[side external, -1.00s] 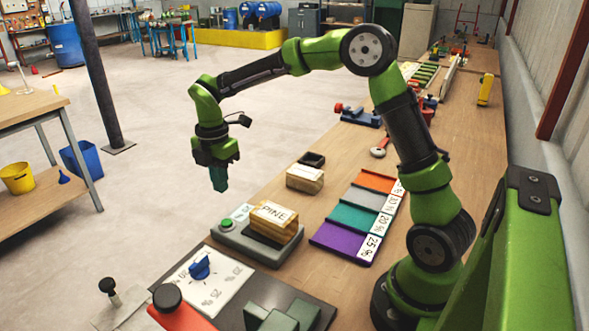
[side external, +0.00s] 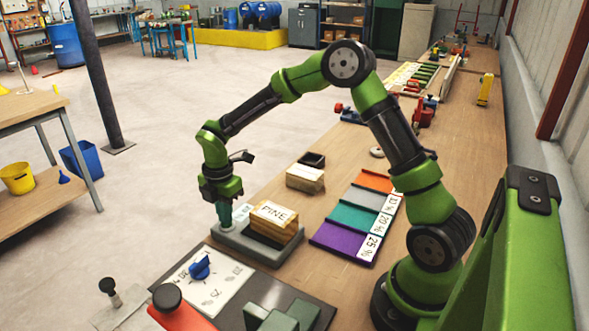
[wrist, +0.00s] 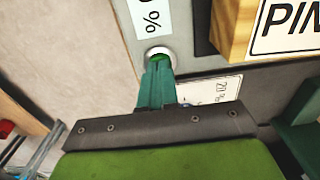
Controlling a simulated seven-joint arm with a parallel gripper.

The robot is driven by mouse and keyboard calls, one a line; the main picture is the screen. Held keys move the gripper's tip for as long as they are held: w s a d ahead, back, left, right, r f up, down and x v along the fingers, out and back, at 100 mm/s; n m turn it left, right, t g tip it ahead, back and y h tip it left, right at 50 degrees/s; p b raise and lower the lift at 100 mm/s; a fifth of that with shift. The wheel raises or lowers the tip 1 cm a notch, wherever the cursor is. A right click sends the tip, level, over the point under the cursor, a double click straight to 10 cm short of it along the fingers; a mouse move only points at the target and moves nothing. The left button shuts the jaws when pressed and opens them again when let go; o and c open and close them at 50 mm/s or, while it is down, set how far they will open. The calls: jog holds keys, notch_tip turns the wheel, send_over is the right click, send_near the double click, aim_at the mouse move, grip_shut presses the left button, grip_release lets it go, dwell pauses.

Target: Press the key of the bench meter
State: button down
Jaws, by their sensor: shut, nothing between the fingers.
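The bench meter (side external: 262,253) is a grey box on the near left part of the bench, with a wooden block marked PINE (side external: 274,214) in its recess. My gripper (side external: 226,229) is shut and empty, pointing down over the meter's left end, where the key is hidden behind the fingertips.
A rack of coloured strips (side external: 345,232) with percent labels stands right of the meter. Another wooden block (side external: 304,179) lies behind it. A white dial plate with a blue knob (side external: 200,267) is in front. Open floor lies left of the bench edge.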

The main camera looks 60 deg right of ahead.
jog(key=shift+s+f, duration=0.15)
jog(key=shift+f, duration=0.95)
jog(key=shift+r, duration=0.1)
notch_tip(320, 180, up, 15)
jog(key=shift+w, duration=0.35)
dwell(0.4)
